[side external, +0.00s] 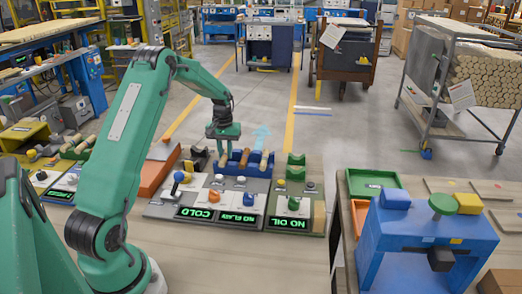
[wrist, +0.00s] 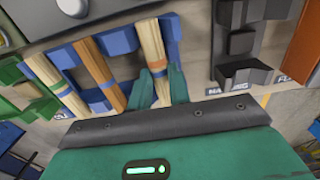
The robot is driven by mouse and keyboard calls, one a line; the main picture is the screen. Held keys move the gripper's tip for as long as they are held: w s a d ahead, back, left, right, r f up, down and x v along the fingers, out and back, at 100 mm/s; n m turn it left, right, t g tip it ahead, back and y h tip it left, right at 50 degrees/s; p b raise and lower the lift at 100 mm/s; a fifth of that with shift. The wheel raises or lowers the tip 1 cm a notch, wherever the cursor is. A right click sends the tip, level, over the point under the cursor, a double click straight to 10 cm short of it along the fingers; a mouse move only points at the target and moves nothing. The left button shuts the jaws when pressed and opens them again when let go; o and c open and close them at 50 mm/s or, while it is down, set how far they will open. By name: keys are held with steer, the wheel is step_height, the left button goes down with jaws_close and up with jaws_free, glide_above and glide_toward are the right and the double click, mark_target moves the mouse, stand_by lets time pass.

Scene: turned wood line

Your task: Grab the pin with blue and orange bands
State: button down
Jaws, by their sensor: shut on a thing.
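My gripper (wrist: 160,84) is shut on a pale wooden pin (wrist: 150,45), with one green finger on each side of its lower part. The pin lies in a blue notched rack (wrist: 120,42). Beside it to the left lie a more orange-brown pin (wrist: 100,68) and another pale pin (wrist: 50,78), both with small bands. In the side view my gripper (side external: 222,150) is at the left end of the blue rack (side external: 254,168), its fingertips partly hidden.
A green rack (side external: 295,172) stands right of the blue one. Grey panels with knobs and signs (side external: 236,200) lie in front. A black holder (wrist: 240,70) stands right of the held pin. A blue press (side external: 425,240) and green tray (side external: 372,182) are farther right.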

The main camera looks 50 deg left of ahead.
steer(key=shift+r, duration=0.15)
steer(key=shift+r, duration=0.6)
steer(key=r, duration=0.3)
steer(key=shift+w+d+r, duration=0.1)
steer(key=shift+d, duration=0.3)
steer(key=d+r, duration=0.6)
steer(key=d, duration=0.5)
steer(key=shift+w+r, duration=0.15)
steer(key=shift+w, duration=0.1)
steer(key=shift+w+a, duration=0.1)
